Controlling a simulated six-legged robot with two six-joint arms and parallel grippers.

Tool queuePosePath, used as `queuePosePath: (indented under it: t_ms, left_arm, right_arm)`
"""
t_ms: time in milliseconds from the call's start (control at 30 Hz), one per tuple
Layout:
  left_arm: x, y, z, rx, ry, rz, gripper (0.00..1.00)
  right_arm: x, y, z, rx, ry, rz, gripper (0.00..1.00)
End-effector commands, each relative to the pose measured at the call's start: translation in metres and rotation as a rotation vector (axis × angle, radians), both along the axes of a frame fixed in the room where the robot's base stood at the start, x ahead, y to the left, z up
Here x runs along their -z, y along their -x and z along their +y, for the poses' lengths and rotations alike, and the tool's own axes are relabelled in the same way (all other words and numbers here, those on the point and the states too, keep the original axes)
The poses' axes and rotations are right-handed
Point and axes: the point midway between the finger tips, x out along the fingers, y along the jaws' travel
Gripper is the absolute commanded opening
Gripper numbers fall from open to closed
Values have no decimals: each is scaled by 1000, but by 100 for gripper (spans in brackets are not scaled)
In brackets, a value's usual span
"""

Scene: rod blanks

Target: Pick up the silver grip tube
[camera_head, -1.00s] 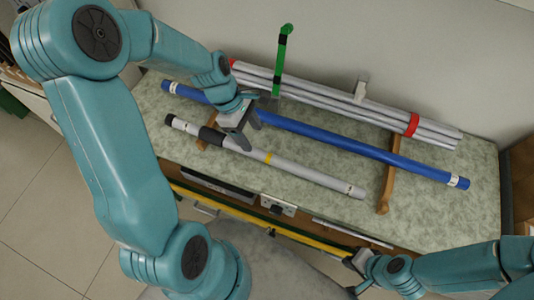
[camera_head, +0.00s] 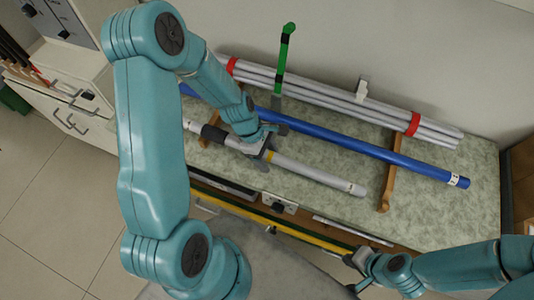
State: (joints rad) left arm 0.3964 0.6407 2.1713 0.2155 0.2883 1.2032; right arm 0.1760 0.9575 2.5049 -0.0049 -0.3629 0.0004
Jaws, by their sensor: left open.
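The silver grip tube (camera_head: 318,176) lies slanted on the speckled worktop, in front of the long blue tube. It has a dark grip section (camera_head: 213,133) toward its left end and a yellow band near its middle. My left gripper (camera_head: 270,149) is open at the tube beside the yellow band, with one finger toward the near side and one toward the far side. It hides part of the tube; I cannot tell whether the fingers touch it. My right gripper (camera_head: 353,273) is open and empty at the front edge, lower right.
The blue tube (camera_head: 360,147) rests on wooden supports (camera_head: 387,187) close behind. A bundle of grey tubes (camera_head: 325,97) with red bands lies against the wall. A green upright piece (camera_head: 282,60) stands behind my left gripper. A yellow bar (camera_head: 300,234) runs along the front.

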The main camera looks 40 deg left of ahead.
Motion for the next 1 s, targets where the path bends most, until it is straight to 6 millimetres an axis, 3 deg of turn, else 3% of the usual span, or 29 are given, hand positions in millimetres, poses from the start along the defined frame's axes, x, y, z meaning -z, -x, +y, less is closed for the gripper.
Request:
queuePosePath:
  t_ms: [33,200,267,500,667,767,1000]
  left_arm:
    - [0,0,0,0,0,0,57]
    - [0,0,0,0,0,0,6]
    - [0,0,0,0,0,0,1]
    - [-2,0,0,0,0,0,1]
    - [-16,-1,1,0,-1,-4,1]
    - [-36,-1,0,1,-1,-6,1]
    - [-113,-1,0,1,-2,-10,1]
  right_arm:
    - [0,0,0,0,0,0,0]
    - [0,0,0,0,0,0,0]
    - [0,0,0,0,0,0,0]
    - [0,0,0,0,0,0,0]
    - [-1,0,0,0,0,0,0]
    - [-3,0,0,0,0,0,0]
    - [-4,0,0,0,0,0,0]
